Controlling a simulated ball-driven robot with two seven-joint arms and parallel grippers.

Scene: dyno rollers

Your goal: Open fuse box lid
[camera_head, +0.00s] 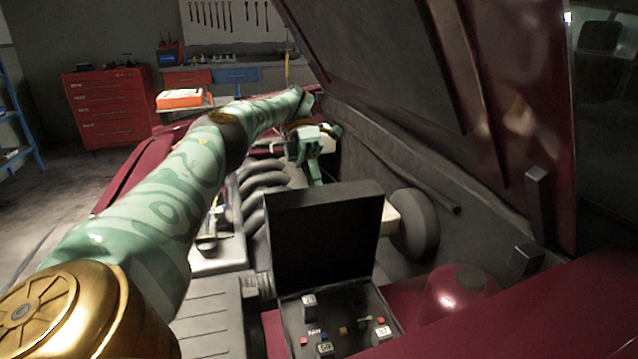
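The fuse box (291,318) sits at the lower middle of the engine bay, with several small coloured fuses and numbered relays showing inside. Its dark lid (325,235) stands up, roughly upright, at the far side of the box. My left arm reaches in from the left, and my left gripper (314,165) is beyond the lid, above the engine. The lid's top edge is just below the gripper's fingers in the picture; I cannot tell whether they touch. The finger gap is too small to judge, and I see nothing held. My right gripper is not in view.
The raised red hood (500,100) hangs over the right side. Dark curved engine pipes (265,185) lie left of the lid, and a dark round part (415,225) is to its right. A red tool cabinet (108,105) and a workbench stand in the background.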

